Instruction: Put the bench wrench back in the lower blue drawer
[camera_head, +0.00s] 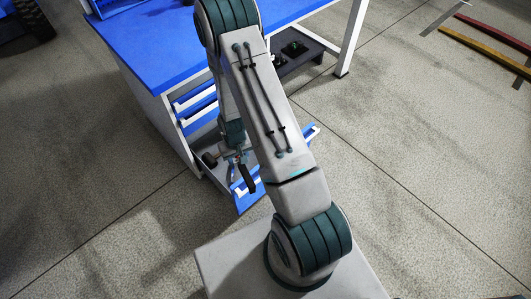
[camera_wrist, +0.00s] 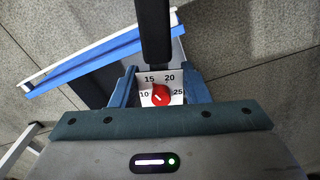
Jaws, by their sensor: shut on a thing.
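My gripper (camera_head: 238,158) is shut on the bench wrench, whose black handle (camera_head: 248,182) points down toward the front of the open lower blue drawer (camera_head: 243,201). In the wrist view my gripper (camera_wrist: 161,84) has its blue fingers on both sides of the wrench's white dial plate (camera_wrist: 150,86), which has numbers and a red pointer knob. The wrench's black handle (camera_wrist: 155,35) runs up from there. The drawer's blue and white edge (camera_wrist: 90,64) slants across the left. In the head view the wrench looks over the drawer; its height above it is unclear. My arm hides much of the drawer.
The blue-topped workbench (camera_head: 150,45) stands behind, with upper blue drawers (camera_head: 196,100) above the open one. A dark low shelf (camera_head: 300,58) with small black items is under the bench. Red and yellow bars (camera_head: 488,38) lie at upper right. Open floor surrounds the bench.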

